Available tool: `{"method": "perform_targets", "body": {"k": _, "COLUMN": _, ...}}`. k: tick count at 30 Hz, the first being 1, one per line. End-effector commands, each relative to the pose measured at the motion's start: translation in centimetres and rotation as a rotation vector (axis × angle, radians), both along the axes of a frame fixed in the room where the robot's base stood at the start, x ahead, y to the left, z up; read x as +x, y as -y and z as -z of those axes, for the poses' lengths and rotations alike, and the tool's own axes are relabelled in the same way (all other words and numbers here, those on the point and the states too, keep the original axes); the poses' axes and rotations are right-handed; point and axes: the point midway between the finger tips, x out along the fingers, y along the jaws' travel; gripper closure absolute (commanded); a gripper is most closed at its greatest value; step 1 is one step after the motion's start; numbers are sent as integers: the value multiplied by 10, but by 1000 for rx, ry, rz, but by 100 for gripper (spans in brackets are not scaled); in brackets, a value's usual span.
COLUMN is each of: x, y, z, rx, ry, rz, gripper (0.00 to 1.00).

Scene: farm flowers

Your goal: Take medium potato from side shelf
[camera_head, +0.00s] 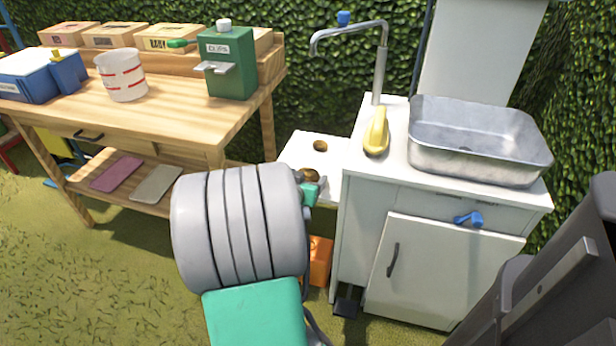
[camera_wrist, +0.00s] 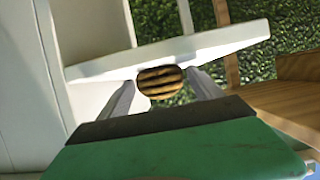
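Two brown potatoes show on the white side shelf (camera_head: 294,152) in the head view. The farther potato (camera_head: 320,146) looks smaller and stands clear. The nearer potato (camera_head: 310,176) is beside my gripper (camera_head: 313,191), partly hidden by it. In the wrist view, a dark-striped brown potato (camera_wrist: 160,82) lies between the two fingertips of my gripper (camera_wrist: 161,84), against the white shelf (camera_wrist: 215,42). The fingers flank it, with a narrow gap at the right; firm contact is not visible. My gripper looks open around it. I cannot tell from size which potato is medium.
A white sink cabinet (camera_head: 440,265) adjoins the shelf on the right, with a yellow squash (camera_head: 376,132) and metal basin (camera_head: 475,140) on top. A wooden table (camera_head: 170,100) stands left. An orange box (camera_head: 319,262) sits below the shelf.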

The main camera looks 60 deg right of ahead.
Motion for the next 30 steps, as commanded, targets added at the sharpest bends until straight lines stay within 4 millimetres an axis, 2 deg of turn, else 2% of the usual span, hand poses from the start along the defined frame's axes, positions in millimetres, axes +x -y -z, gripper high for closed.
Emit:
{"method": "perform_targets", "body": {"k": 2, "x": 0, "y": 0, "z": 0, "rx": 0, "ry": 0, "rz": 0, "gripper": 33}}
{"method": "perform_targets", "body": {"k": 19, "x": 0, "y": 0, "z": 0, "rx": 0, "ry": 0, "rz": 0, "gripper": 79}}
{"method": "perform_targets", "body": {"k": 26, "x": 0, "y": 0, "z": -1, "rx": -1, "ry": 0, "rz": 0, "gripper": 80}}
{"method": "perform_targets", "body": {"k": 30, "x": 0, "y": 0, "z": -10, "rx": -2, "ry": 1, "rz": 0, "gripper": 80}}
